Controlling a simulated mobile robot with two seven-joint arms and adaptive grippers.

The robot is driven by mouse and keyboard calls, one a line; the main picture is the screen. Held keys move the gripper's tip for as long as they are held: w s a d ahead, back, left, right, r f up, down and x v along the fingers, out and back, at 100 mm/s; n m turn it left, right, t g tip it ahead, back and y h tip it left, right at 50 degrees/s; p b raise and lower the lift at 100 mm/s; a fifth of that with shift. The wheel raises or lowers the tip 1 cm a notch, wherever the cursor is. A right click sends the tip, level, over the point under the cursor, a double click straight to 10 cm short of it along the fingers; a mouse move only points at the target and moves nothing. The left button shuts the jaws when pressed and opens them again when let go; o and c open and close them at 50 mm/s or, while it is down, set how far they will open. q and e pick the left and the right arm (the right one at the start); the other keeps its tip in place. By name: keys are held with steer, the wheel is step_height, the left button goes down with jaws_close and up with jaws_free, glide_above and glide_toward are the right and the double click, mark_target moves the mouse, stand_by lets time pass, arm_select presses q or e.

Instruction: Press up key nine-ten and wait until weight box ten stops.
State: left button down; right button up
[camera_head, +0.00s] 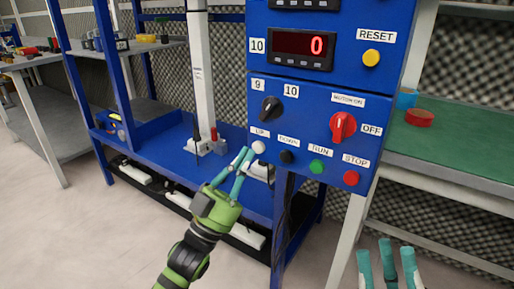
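The white up key (258,147) sits on the blue control panel (318,99), just under the UP label and below the black 9/10 selector knob (271,109). My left gripper (247,154) has its teal fingertips drawn close together right beside the up key, at its lower left. Whether they touch the key cannot be told. The display marked 10 (303,46) reads a red 0. My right gripper (388,250) is at the lower right with its teal fingers spread apart and nothing between them. I cannot make out weight box ten.
A black down key (287,157), green run key (317,166), red stop key (351,178), red motor switch (342,126) and yellow reset key (371,57) share the panel. A green-topped table (465,151) stands at right; a blue rack (150,145) stands at left.

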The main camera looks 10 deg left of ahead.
arm_select(q)
steer(key=shift+w+d, duration=0.15)
steer(key=shift+w, duration=0.25)
